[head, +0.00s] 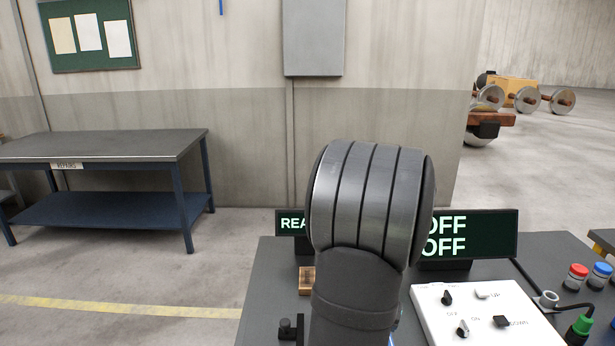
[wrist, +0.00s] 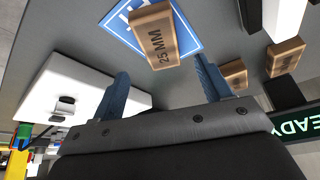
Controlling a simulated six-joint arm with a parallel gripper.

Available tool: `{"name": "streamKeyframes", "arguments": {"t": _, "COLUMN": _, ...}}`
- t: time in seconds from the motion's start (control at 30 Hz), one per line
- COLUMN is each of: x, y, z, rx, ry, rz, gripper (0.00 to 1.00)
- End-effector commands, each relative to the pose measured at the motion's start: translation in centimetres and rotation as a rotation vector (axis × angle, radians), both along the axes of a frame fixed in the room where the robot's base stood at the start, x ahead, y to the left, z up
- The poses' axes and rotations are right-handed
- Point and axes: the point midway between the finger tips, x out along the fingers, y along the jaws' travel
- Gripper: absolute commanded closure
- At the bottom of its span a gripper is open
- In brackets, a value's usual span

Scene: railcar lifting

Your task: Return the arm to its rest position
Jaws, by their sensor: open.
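In the wrist view my gripper (wrist: 162,90) is open, with its two blue fingers wide apart and nothing held between them. A wooden block marked 25 MM (wrist: 163,40) lies beyond the fingers on a blue and white sign (wrist: 122,25) on the grey bench top. In the head view my arm fills the middle and hides my gripper and part of the bench (head: 272,270). The white control panel (head: 480,312) with knobs and switches is right of my arm; it also shows at left in the wrist view (wrist: 70,88).
Two more wooden blocks (wrist: 285,57) (wrist: 234,75) lie on the bench. Behind my arm stand a display reading OFF (head: 480,235) and another partly reading READY (wrist: 295,122). Red and blue buttons (head: 577,275) and a green plug (head: 580,328) are at right. A workbench (head: 110,146) stands left; open floor lies between.

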Motion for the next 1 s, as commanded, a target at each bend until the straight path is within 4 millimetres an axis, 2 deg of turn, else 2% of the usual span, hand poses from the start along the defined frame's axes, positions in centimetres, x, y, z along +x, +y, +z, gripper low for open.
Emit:
{"name": "streamKeyframes", "arguments": {"t": 0.37, "x": -1.8, "y": 0.8, "z": 4.7, "rx": -0.001, "ry": -0.002, "rz": 0.0, "gripper": 0.29}}
{"name": "streamKeyframes", "arguments": {"t": 1.0, "x": 1.1, "y": -0.5, "z": -3.3, "rx": 0.002, "ry": 0.004, "rz": -0.001, "gripper": 0.29}}
